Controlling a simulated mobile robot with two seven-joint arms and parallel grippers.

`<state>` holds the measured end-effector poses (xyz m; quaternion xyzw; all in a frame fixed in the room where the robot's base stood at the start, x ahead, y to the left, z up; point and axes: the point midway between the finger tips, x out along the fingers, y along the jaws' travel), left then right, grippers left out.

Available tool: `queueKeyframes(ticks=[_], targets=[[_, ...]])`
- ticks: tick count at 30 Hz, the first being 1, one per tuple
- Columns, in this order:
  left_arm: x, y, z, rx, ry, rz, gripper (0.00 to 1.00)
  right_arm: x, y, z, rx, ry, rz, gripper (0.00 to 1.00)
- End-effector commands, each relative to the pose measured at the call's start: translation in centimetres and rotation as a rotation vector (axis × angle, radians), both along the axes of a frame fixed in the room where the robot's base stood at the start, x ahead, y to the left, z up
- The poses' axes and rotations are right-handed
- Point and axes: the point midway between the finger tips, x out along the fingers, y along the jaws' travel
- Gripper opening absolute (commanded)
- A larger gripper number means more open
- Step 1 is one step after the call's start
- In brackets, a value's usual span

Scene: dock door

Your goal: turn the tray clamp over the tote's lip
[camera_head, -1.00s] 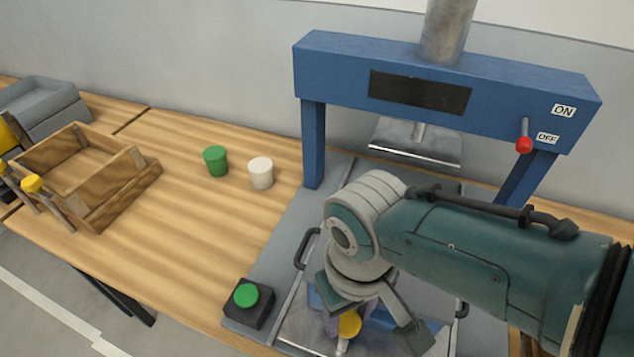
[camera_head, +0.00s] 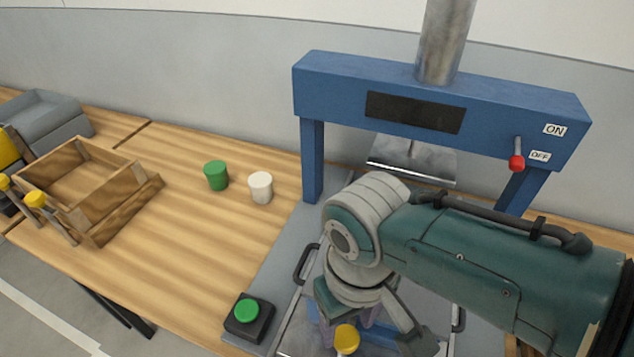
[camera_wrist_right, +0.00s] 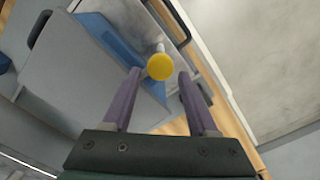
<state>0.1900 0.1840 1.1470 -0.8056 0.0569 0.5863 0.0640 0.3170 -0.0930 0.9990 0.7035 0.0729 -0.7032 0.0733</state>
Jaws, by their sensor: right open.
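The tray clamp has a yellow knob (camera_head: 346,338) on a pale stem, at the bottom of the head view. The knob also shows near the middle of the right wrist view (camera_wrist_right: 160,66). The blue tote (camera_wrist_right: 118,42) lies beside and behind it in the wrist view, largely hidden by my arm in the head view. The metal tray (camera_head: 292,334) has dark handles at its sides. My right gripper (camera_wrist_right: 160,78) is open, its purple fingers either side of the knob in the picture; I cannot tell whether they touch it. My left gripper is not in view.
A blue press frame (camera_head: 435,100) with a red lever (camera_head: 516,162) stands behind my right arm. A green button box (camera_head: 248,318) sits left of the tray. Green (camera_head: 216,176) and white (camera_head: 260,187) cups and a wooden crate (camera_head: 128,208) stand further left, with bare bench between.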

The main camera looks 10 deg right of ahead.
Motion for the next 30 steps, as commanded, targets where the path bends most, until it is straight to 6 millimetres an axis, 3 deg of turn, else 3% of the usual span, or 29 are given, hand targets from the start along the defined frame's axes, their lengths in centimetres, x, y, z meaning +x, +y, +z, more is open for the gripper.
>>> queueKeyframes(ticks=[1,3,12,30], targets=[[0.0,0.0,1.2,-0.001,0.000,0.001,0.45,0.1,0.0,1.7,0.002,-0.003,0.000,0.59],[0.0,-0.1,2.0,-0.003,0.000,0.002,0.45,0.0,0.0,3.2,0.002,-0.003,0.001,0.59],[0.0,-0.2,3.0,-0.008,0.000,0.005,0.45,0.0,0.0,6.9,0.001,-0.001,0.000,0.59],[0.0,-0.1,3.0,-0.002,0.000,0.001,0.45,-0.2,0.1,7.2,0.007,-0.001,0.003,0.59]])
